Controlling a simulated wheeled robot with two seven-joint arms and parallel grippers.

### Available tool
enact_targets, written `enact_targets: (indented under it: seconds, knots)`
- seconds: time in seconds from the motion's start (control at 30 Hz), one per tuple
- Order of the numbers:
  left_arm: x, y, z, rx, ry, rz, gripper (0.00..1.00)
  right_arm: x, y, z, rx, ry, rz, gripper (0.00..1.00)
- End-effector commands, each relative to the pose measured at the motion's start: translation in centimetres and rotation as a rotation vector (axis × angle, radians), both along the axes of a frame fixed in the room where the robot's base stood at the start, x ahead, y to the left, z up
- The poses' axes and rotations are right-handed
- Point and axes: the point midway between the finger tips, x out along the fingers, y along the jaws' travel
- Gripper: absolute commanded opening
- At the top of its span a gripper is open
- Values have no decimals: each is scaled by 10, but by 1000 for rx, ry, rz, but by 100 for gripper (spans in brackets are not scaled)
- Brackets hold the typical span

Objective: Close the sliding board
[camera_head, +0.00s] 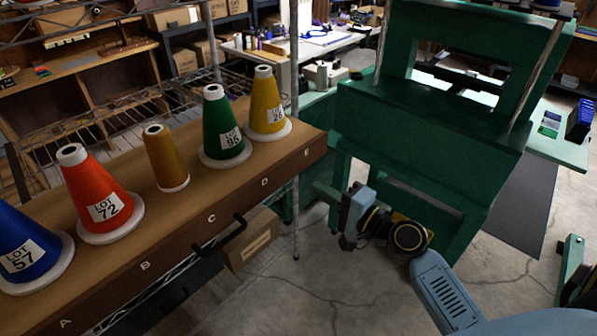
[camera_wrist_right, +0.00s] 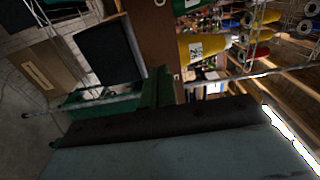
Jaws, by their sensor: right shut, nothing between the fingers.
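The brown board (camera_head: 180,232) runs along the left of the head view, its front edge lettered A to E. A black handle (camera_head: 236,232) sticks out from its front below C and D. Thread cones stand on its top: blue (camera_head: 22,245), red (camera_head: 92,195), ochre (camera_head: 165,158), green (camera_head: 222,125) and yellow (camera_head: 267,105). My right gripper (camera_head: 322,190) is shut and empty, right of the board's E end and apart from the handle. In the right wrist view, its green fingers (camera_wrist_right: 157,88) show near the brown board (camera_wrist_right: 150,35). My left gripper is out of view.
A green machine frame (camera_head: 440,120) stands behind my right arm. A cardboard box (camera_head: 252,240) sits below the board near the handle. A wire rack post (camera_head: 296,200) stands by the board's end. Bare concrete floor (camera_head: 320,285) lies in front.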

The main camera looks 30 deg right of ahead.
Motion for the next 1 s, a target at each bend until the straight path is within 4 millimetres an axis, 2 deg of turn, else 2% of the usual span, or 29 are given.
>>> enact_targets:
  seconds: [0.03, 0.2, 0.4, 1.0]
  knots:
    - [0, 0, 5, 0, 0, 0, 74, 11, 4, 4, 2, -2, 1, 0]
    - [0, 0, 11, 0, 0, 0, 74, 40, 15, 2, 0, -1, 0, 0]
    - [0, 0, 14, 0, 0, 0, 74, 62, 23, 0, 1, 0, 0, 0]
    - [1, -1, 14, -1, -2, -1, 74, 70, 23, -1, -1, 1, -6, 0]
